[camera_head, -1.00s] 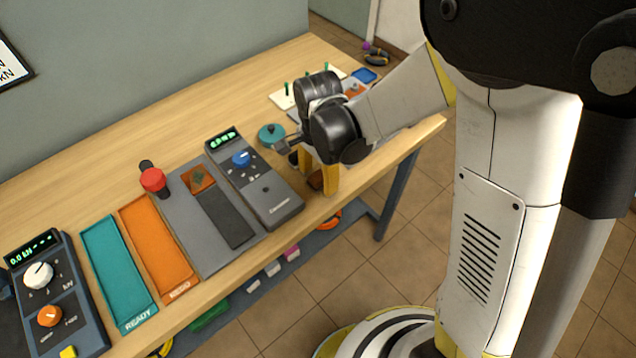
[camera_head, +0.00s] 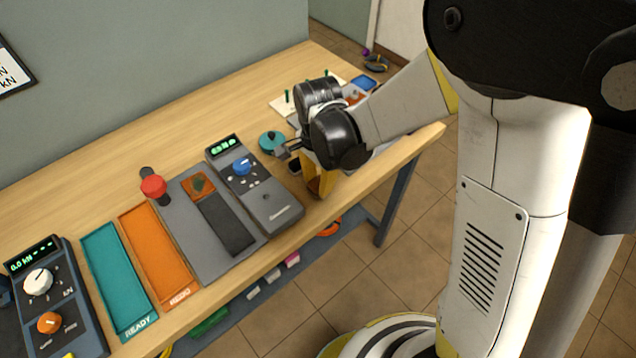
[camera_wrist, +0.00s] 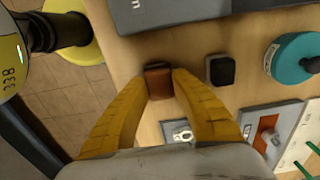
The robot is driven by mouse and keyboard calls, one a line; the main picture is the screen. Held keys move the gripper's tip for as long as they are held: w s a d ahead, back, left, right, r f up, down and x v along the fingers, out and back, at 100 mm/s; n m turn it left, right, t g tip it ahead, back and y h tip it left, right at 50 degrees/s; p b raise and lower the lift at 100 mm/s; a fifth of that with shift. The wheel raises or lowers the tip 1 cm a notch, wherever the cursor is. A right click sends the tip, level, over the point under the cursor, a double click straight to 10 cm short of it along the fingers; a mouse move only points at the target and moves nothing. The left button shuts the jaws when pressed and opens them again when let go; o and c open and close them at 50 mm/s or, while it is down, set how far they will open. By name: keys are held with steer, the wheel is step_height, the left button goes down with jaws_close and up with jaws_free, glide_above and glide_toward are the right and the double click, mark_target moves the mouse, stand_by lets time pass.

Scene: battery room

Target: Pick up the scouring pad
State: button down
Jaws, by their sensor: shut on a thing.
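The scouring pad, a small reddish-brown block (camera_wrist: 158,84), sits between the tips of my yellow fingers in the wrist view. My gripper (camera_wrist: 159,76) is shut on it, with a finger against each side. The pad is at the front edge of the wooden table; I cannot tell whether it still touches the tabletop. In the head view my gripper (camera_head: 316,187) points down near the table's front edge, and its fingers and wrist mostly hide the pad.
A grey meter with a blue knob (camera_head: 243,167) stands left of my gripper. A teal round thing (camera_head: 271,141) and a small black-topped block (camera_wrist: 220,70) are close by. Orange (camera_head: 158,255) and teal (camera_head: 118,275) trays lie farther left. Bare tabletop (camera_head: 110,175) runs along the wall.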

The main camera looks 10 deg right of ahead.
mark_target(318, 182)
step_height(318, 182, up, 3)
steer(key=shift+r+p, duration=0.15)
steer(key=shift+p, duration=0.55)
steer(key=s+d+r+p, duration=0.4)
steer(key=s+d+r, duration=0.3)
steer(key=s+d, duration=0.1)
steer(key=shift+s, duration=0.2)
steer(key=c, duration=1.7)
jaws_free()
steer(key=shift+f, duration=0.1)
steer(key=c, duration=0.4)
steer(key=shift+w, duration=0.1)
